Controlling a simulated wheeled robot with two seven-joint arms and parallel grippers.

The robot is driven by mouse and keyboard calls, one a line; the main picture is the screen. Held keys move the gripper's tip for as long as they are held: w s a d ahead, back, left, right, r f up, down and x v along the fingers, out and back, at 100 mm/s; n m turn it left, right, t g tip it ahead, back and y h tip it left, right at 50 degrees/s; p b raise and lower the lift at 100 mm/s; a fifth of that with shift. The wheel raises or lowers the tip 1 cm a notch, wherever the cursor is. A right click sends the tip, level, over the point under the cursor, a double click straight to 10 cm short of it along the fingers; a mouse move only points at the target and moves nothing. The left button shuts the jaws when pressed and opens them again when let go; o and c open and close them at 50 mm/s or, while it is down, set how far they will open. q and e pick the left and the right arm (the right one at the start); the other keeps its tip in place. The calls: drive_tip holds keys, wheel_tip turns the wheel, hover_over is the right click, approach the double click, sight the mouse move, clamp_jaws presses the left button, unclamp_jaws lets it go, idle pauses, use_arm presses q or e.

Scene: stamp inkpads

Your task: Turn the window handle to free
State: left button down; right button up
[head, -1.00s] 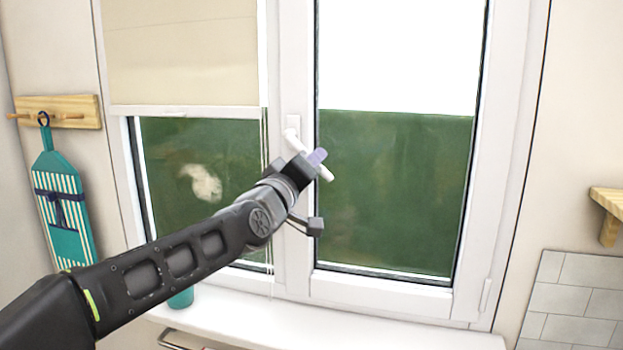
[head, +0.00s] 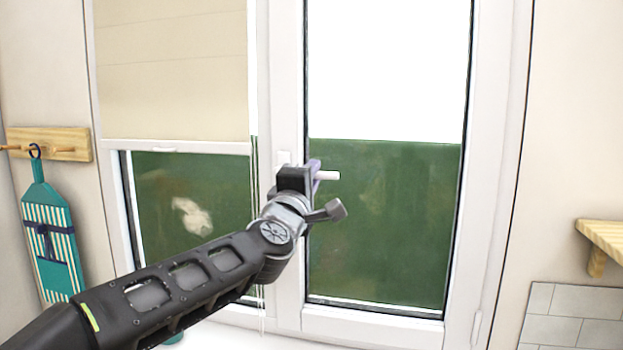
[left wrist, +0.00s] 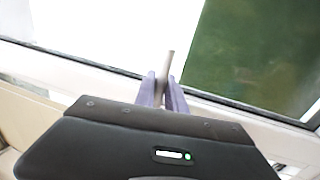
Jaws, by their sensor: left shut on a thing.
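The white window handle (head: 328,175) is on the frame between the two panes. Its free end sticks out to the right, about level, in front of the right pane. My left gripper (head: 315,172) is shut on the handle, with its purple fingers around the lever. The left wrist view shows the handle's end (left wrist: 168,65) standing out between the two fingers (left wrist: 163,92). My gripper hides most of the lever and part of its base plate (head: 284,157). My right gripper is not in view.
A beige blind (head: 172,75) covers the upper left pane, with its cords hanging by the middle frame. A teal striped board (head: 50,240) hangs from a wooden peg rail (head: 62,144) at left. A wooden shelf (head: 603,238) juts from the right wall.

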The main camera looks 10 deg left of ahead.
use_arm(q)
drive_tip(key=shift+r, duration=0.1)
idle(0.3)
drive_tip(key=c, duration=1.4)
unclamp_jaws()
drive_tip(key=b+v, duration=0.2)
drive_tip(key=v, duration=0.5)
drive_tip(key=shift+s, duration=0.4)
